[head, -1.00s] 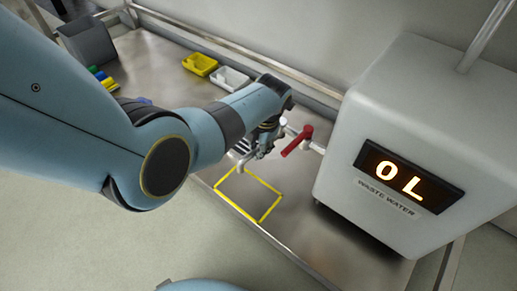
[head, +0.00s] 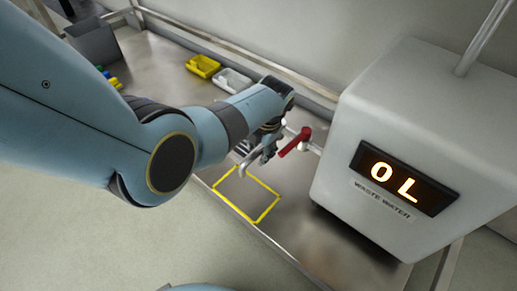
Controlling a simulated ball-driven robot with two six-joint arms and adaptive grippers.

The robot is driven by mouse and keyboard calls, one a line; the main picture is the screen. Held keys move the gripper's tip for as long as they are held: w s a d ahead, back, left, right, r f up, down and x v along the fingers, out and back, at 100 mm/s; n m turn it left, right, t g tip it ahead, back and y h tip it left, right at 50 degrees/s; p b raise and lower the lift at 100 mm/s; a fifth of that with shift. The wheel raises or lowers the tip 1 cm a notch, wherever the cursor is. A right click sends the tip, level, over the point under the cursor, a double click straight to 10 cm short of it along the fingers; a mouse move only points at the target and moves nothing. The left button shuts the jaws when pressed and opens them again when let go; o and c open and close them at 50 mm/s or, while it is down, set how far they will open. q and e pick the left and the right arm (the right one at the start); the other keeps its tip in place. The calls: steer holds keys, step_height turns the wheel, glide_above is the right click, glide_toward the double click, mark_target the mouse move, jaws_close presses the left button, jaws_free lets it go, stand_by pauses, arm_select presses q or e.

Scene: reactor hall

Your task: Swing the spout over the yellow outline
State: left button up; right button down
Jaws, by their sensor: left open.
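The spout (head: 254,158) is a thin, curved grey metal pipe beside the red valve handle (head: 297,142). Its free end points down and left and appears at the upper edge of the yellow outline (head: 268,209) on the metal bench. The outline is an empty four-sided frame. My left gripper (head: 268,148) is open right at the spout, its fingers overlapping the pipe in view; I cannot tell whether they touch it. The gripper hides part of the pipe. My right gripper is not in view.
The white waste water tank (head: 420,110), with a lit display reading "0 L", stands at the right. A rail runs along the bench's rear.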

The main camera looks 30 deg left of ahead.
arm_select(q)
step_height(320, 180, up, 12)
steer(key=d, duration=0.2)
steer(key=shift+s+f, duration=0.15)
steer(key=shift+s, duration=0.2)
stand_by(0.5)
